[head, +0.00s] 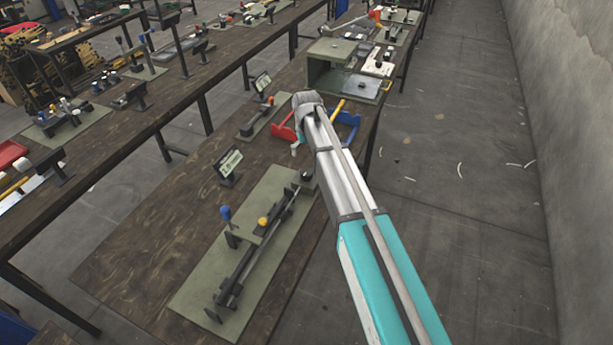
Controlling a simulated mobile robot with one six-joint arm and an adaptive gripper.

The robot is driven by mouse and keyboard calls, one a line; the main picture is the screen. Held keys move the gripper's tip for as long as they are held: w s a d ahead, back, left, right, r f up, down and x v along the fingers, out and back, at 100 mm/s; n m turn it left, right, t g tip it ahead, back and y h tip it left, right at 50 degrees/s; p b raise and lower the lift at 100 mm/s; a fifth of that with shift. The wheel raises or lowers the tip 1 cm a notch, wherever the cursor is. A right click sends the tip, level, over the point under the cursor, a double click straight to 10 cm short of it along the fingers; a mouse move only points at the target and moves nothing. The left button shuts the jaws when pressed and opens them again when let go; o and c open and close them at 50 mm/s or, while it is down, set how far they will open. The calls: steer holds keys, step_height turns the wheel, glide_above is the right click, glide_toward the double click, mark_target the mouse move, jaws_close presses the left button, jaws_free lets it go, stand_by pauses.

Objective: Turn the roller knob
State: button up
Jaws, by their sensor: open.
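A fixture with long dark rollers (240,276) lies on a green base plate (205,285) on the near bench. It carries a blue-topped lever (226,214) and a yellow knob (263,222). A dark round part (307,174) at its far end, close beside my arm, may be the roller knob; I cannot tell which knob is meant. My gripper (296,150) hangs below my wrist beyond the fixture's far end, small and mostly hidden by my arm. It looks open, and I see nothing held. It appears apart from the fixture.
A small sign (229,163) stands left of the fixture. Red (284,130) and blue (347,128) bins sit beyond my gripper. A green press housing (331,55) is farther back. The bench is clear at its near left; open floor lies to the right.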

mark_target(306, 172)
steer(key=shift+f+b, duration=4.5)
steer(key=shift+f, duration=0.35)
steer(key=c, duration=1.1)
steer(key=shift+c, duration=0.2)
steer(key=shift+m, duration=0.3)
steer(key=shift+m, duration=1.8)
